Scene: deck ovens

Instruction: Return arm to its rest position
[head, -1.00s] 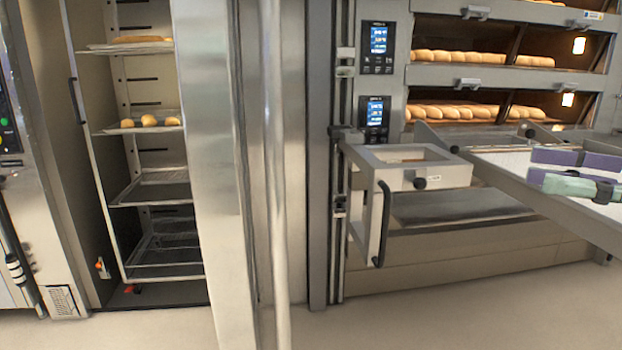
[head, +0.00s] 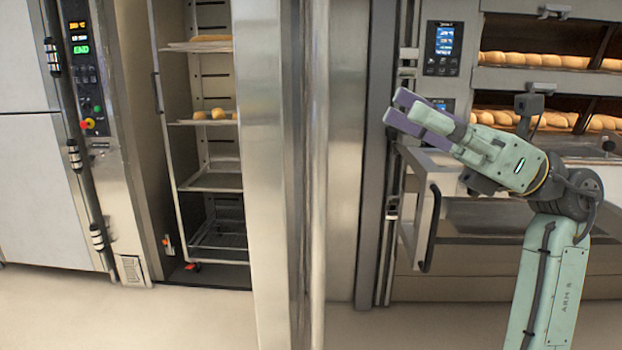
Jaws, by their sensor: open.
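My gripper (head: 398,108) is in the right half of the head view, at the end of my pale green arm. Its purple fingers point up and to the left, and it holds nothing that I can see. The arm is folded, with the upright link below and the wrist bent toward the left. The gripper is in front of the deck oven's control column and hides part of the lower display.
Deck ovens (head: 545,80) with rows of loaves stand behind my arm. A grey pull-out frame with a dark handle (head: 430,228) juts out below. A tall steel door edge (head: 262,180) stands left of it, beside an open rack cabinet (head: 215,180). Floor is clear at left.

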